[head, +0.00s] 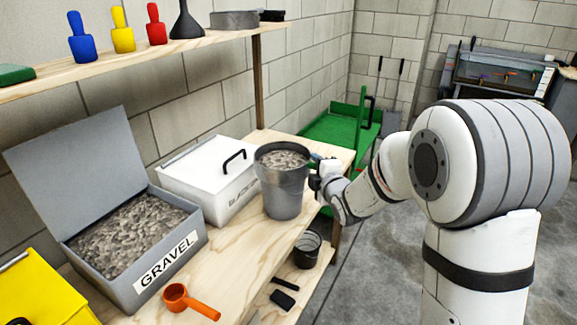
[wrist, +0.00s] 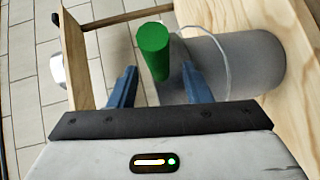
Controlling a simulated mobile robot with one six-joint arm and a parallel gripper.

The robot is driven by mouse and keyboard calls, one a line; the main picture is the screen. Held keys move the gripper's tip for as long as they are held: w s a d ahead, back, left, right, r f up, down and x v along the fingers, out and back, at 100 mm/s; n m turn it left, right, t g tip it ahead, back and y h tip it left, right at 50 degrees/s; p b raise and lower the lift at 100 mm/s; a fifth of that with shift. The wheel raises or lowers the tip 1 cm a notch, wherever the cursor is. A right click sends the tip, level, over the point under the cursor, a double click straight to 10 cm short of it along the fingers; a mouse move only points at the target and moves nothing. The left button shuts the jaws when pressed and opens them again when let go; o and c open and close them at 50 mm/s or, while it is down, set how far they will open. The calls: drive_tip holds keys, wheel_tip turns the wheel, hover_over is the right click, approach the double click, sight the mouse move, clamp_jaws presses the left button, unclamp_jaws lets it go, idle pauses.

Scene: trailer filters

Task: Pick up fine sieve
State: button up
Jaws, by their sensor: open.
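I cannot tell for sure which object is the fine sieve. A grey round, sieve-like pan (head: 235,19) lies on the upper shelf, and a black mesh-like basket (head: 306,250) stands below the bench top. My gripper (head: 318,172) is at the right side of a grey bucket (head: 283,197) filled with gravel. In the wrist view, its blue fingers (wrist: 159,78) are apart, with a green cylindrical grip (wrist: 154,52) in line between them. The bucket (wrist: 245,65) and a thin pale wire (wrist: 222,55) show beside the grip. Whether the fingers touch the grip is unclear.
A grey gravel box (head: 160,262) with raised lid, a white box (head: 205,185) and an orange scoop (head: 188,298) stand on the wooden bench. Blue (head: 81,42), yellow (head: 122,38) and red (head: 156,30) tools and a funnel (head: 186,22) line the shelf. Floor is free right.

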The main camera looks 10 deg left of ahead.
clamp_jaws()
drive_tip(key=shift+r, duration=0.1)
idle(0.3)
drive_tip(key=shift+r, duration=0.1)
